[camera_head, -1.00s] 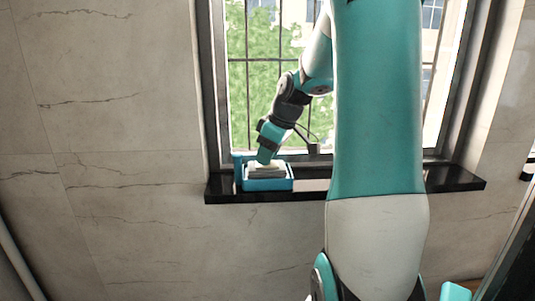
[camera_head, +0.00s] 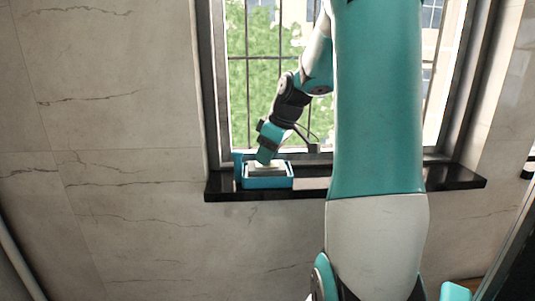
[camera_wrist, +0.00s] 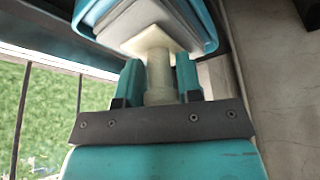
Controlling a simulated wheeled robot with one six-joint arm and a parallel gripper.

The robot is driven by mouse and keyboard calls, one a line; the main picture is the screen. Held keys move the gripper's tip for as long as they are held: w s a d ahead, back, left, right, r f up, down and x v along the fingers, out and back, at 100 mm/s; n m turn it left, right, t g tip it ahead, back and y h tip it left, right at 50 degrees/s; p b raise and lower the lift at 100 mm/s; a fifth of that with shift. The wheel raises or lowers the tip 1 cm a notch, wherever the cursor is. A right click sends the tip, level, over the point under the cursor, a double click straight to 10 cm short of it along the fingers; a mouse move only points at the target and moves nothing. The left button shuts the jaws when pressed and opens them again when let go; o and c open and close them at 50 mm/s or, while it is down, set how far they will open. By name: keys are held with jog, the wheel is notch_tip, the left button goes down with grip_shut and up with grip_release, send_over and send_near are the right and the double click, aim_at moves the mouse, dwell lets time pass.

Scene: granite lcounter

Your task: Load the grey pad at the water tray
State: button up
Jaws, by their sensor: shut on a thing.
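The teal water tray (camera_head: 268,183) stands on the dark window sill, towards its left end. My gripper (camera_head: 265,159) points down over it. In the wrist view my gripper (camera_wrist: 158,78) has its two teal fingers shut on either side of a round cream handle (camera_wrist: 158,80). The handle rises from a square cream plate (camera_wrist: 147,44), which lies against the grey pad (camera_wrist: 108,14). The pad is down within the tray's rim (camera_wrist: 86,20). Its underside and any water are hidden, so I cannot tell whether it touches the bottom.
The black sill (camera_head: 445,178) is narrow, with a free stretch to the right of the tray. A barred window (camera_head: 262,100) stands close behind. A marbled wall (camera_head: 120,210) surrounds it. My arm hides part of the sill.

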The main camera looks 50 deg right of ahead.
dwell(0.4)
notch_tip(320, 180, up, 7)
jog(key=p, duration=0.5)
jog(key=shift+p, duration=0.3)
jog(key=shift+f, duration=0.1)
dwell(0.5)
